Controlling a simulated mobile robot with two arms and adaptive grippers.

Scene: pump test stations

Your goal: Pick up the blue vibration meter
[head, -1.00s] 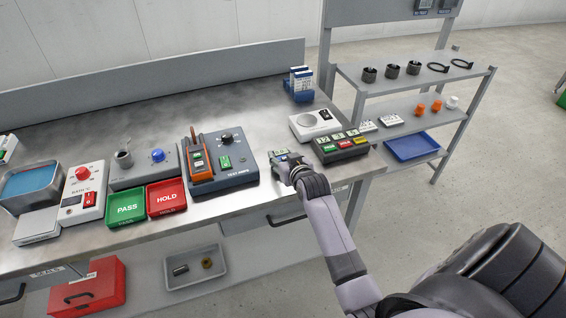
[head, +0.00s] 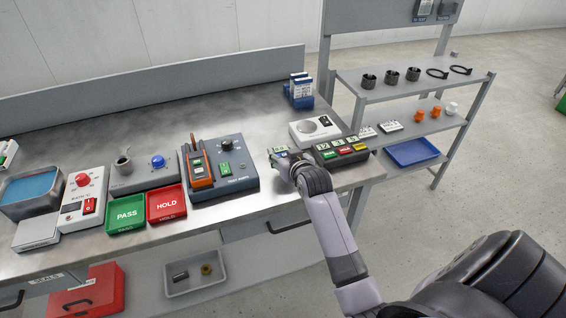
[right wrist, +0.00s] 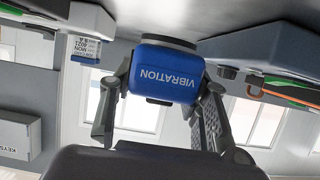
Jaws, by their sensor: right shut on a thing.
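The blue vibration meter (right wrist: 165,72) is held between the two fingers of my right gripper (right wrist: 160,88). In the right wrist view its word VIBRATION reads upside down. In the head view my right gripper (head: 284,161) is over the bench's front right part, and only the meter's top with a small display (head: 279,151) shows past it. The meter's lower part is hidden there. I cannot tell for sure whether it is clear of the bench top. My left gripper is not in view.
The orange clamp tester on its dark blue test unit (head: 240,178) stands left of the gripper. The labelled button box (head: 341,151) and a white device (head: 304,134) stand close on the right and behind. Red HOLD (head: 166,203) and green PASS (head: 126,213) trays lie left.

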